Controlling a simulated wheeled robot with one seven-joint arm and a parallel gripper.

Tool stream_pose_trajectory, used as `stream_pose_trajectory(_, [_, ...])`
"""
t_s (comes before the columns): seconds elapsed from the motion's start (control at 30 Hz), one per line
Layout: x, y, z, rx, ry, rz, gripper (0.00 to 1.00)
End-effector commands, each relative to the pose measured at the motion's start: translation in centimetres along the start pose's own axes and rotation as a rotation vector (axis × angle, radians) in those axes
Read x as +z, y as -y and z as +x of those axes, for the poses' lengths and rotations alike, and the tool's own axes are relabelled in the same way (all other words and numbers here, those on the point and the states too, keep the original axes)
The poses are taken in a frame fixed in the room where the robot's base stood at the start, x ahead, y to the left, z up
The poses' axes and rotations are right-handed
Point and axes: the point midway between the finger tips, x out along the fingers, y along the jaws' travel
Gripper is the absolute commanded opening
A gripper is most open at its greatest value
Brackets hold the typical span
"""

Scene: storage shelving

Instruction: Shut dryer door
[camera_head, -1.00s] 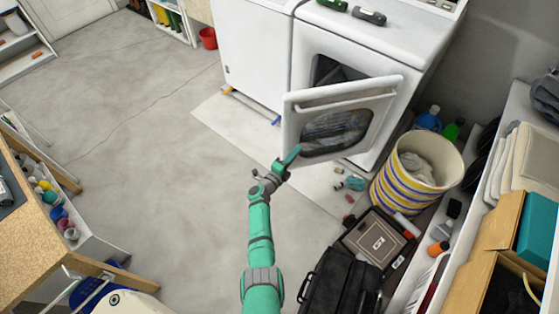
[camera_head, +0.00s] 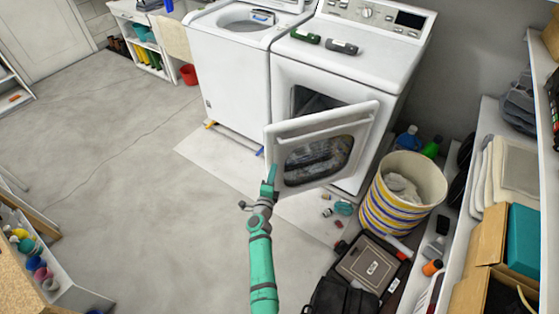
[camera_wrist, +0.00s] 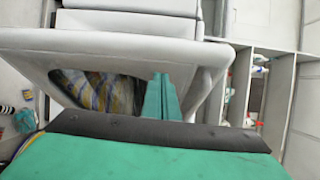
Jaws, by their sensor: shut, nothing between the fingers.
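The white dryer (camera_head: 345,75) stands at the upper middle right in the head view. Its door (camera_head: 322,153) is swung open toward me, with a round-cornered window. The dark opening (camera_head: 312,101) shows behind it. My green gripper (camera_head: 270,178) is shut and empty, at the lower left free edge of the door. In the wrist view the shut fingers (camera_wrist: 162,98) point up against the door's frame (camera_wrist: 110,45); I cannot tell whether they touch it.
A washer (camera_head: 228,75) stands left of the dryer. A striped laundry basket (camera_head: 385,215) stands right of the door, with bottles (camera_head: 408,139) behind it. A dark case (camera_head: 372,265) and a bag (camera_head: 345,298) lie at the lower right. The floor at left is clear.

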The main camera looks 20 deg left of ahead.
Motion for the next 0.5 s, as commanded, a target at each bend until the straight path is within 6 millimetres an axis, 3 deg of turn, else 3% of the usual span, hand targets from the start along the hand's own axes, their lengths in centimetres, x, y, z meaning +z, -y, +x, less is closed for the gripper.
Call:
stream_pose_trajectory(0.23, [-3.5,3.5,0.3,0.071,0.229,-0.034,0.0])
stream_pose_trajectory(0.5, [-7.4,5.1,-3.0,0.206,0.423,-0.104,0.0])
